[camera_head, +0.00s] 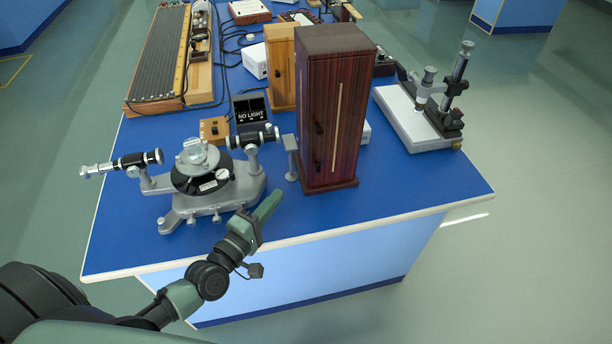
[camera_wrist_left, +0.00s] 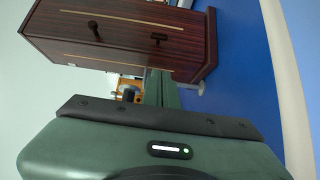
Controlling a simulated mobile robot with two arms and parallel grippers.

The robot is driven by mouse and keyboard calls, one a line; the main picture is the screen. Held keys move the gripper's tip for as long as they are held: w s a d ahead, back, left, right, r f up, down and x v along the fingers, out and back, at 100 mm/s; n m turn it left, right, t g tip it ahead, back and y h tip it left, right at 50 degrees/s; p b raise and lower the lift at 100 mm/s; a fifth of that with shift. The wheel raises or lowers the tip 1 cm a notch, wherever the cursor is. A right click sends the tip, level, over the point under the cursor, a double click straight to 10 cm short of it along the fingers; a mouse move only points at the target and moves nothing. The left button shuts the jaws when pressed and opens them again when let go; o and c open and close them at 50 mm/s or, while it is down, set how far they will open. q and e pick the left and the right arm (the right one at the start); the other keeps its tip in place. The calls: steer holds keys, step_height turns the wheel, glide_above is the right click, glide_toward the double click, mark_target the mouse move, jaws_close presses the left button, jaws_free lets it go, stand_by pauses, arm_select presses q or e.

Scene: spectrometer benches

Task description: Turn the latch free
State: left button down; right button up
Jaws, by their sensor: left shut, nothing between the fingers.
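A tall dark-red wooden cabinet (camera_head: 340,110) stands upright near the front edge of the blue bench. Its face carries two small dark fittings, an upper one (camera_head: 318,128) and a lower one (camera_head: 317,165). I cannot tell which is the latch. In the left wrist view the cabinet (camera_wrist_left: 115,38) lies sideways, with the upper fitting (camera_wrist_left: 93,26) and the lower, T-shaped fitting (camera_wrist_left: 158,37) both showing. My left gripper (camera_head: 270,204) is shut and empty, just left of the cabinet's foot and apart from the fittings. My right gripper is not in view.
A grey spectrometer (camera_head: 210,180) with telescopes stands left of the cabinet, close to my left gripper. A small grey post (camera_head: 291,158) stands between them. A microscope on a white base (camera_head: 415,118) is at the right. The bench top (camera_head: 415,185) front right is clear.

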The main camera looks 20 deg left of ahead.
mark_target(318, 168)
arm_select(q)
steer(key=w+d, duration=0.1)
steer(key=w, duration=0.2)
steer(key=w+d+p, duration=0.1)
steer(key=w, duration=0.1)
steer(key=w+d+p, duration=0.1)
steer(key=w, duration=0.2)
steer(key=shift+w+d+r, duration=0.1)
steer(key=shift+w+d, duration=0.2)
steer(key=shift+d, duration=0.05)
steer(key=shift+w+d, duration=0.25)
steer(key=shift+d, duration=0.25)
